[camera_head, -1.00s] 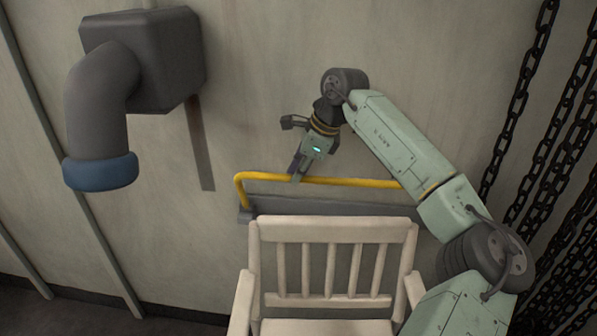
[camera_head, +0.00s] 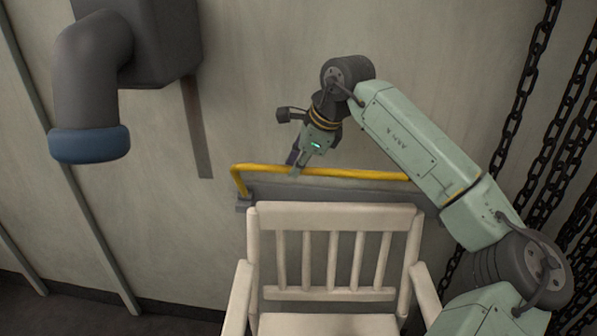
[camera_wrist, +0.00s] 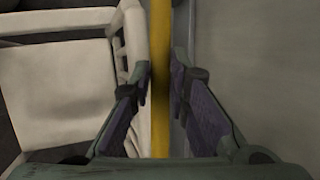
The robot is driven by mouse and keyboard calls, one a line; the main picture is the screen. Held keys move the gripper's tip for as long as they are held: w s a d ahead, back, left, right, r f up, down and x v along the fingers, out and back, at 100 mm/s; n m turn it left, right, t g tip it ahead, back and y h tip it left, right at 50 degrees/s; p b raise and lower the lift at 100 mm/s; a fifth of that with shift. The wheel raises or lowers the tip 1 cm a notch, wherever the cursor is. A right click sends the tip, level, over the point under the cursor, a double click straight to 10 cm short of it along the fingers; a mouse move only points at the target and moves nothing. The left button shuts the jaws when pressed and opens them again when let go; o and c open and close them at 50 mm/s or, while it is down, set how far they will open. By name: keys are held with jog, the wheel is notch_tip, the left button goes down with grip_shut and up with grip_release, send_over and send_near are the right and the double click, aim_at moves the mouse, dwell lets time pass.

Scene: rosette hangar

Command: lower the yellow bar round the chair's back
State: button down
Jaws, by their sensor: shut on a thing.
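The yellow bar (camera_head: 355,173) is a bent rail that runs level along the wall, just above and behind the chair's top edge in the head view. Its left end bends down to a grey wall bracket (camera_head: 330,190). The white slatted wooden chair (camera_head: 335,216) stands in front of it, back to the wall. My gripper (camera_head: 296,171) is shut on the bar, left of its middle. In the wrist view the bar (camera_wrist: 160,60) passes between my two fingers, with the chair (camera_wrist: 60,85) to the left. My arm covers the bar's right end.
A dark grey pipe with a blue collar (camera_head: 90,145) juts from the wall at upper left. Black chains (camera_head: 520,110) hang at the right, close to my arm. The wall above the bar is bare.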

jog(key=s+a+f+n+t+b, duration=0.1)
jog(key=s+f+t+b, duration=0.2)
jog(key=b, duration=1.3)
jog(key=s+a+f+t+b, duration=0.1)
jog(key=s+f+t+b, duration=0.3)
jog(key=f+b, duration=0.9)
jog(key=shift+s+f+n+h+b, duration=0.4)
jog(key=shift+s+b, duration=1.05)
jog(key=shift+s, duration=0.1)
jog(key=c, duration=1.8)
grip_release()
jog(key=shift+f, duration=0.1)
jog(key=shift+o, duration=1.3)
jog(key=shift+w+r, duration=0.1)
jog(key=shift+r, duration=0.15)
jog(key=shift+r, duration=0.1)
